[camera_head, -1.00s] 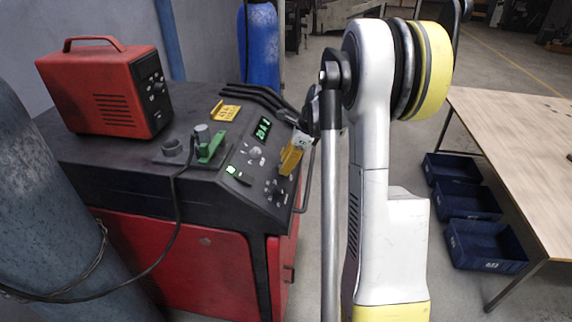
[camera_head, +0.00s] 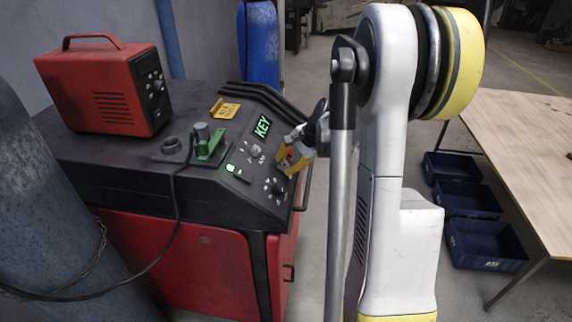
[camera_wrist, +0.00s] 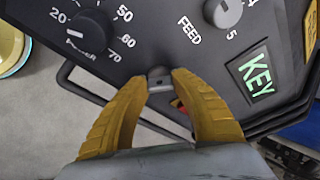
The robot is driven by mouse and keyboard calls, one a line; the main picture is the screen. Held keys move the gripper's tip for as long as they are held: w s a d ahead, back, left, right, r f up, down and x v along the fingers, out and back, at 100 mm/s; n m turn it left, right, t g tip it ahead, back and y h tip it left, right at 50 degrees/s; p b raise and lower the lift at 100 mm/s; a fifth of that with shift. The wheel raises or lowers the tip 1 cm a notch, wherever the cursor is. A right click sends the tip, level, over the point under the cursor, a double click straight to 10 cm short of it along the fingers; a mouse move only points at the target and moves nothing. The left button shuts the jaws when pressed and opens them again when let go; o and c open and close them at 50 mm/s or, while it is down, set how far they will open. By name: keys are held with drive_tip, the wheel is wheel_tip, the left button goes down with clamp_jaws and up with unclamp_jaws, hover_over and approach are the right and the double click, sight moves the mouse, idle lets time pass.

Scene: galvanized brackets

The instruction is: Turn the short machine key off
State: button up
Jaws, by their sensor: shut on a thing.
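A small grey key (camera_wrist: 160,79) stands in the panel near its lower edge in the wrist view. My gripper (camera_wrist: 160,86) is shut on it, one yellow finger on each side. In the head view my gripper (camera_head: 289,158) is at the right side of the sloping control panel (camera_head: 228,190), and it hides the key there. A green-lit display (camera_wrist: 256,74) reads KEY; it also shows in the head view (camera_head: 262,127). A bit of red shows behind the right finger in the wrist view; I cannot tell what it is.
A power dial (camera_wrist: 90,32) and a feed knob (camera_wrist: 222,10) flank the key on the panel. A red box (camera_head: 105,85) stands on the machine top. A wooden table (camera_head: 520,145) and several blue bins (camera_head: 485,240) are at the right.

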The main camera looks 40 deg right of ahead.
drive_tip(key=n, duration=0.3)
drive_tip(key=n+t+b, duration=0.1)
drive_tip(key=n, duration=0.2)
drive_tip(key=shift+s+f+t+y, duration=0.1)
drive_tip(key=shift+s+t+y, duration=0.05)
drive_tip(key=shift+t+y, duration=0.15)
drive_tip(key=shift+n, duration=0.3)
drive_tip(key=o, duration=1.2)
drive_tip(key=v, duration=1.2)
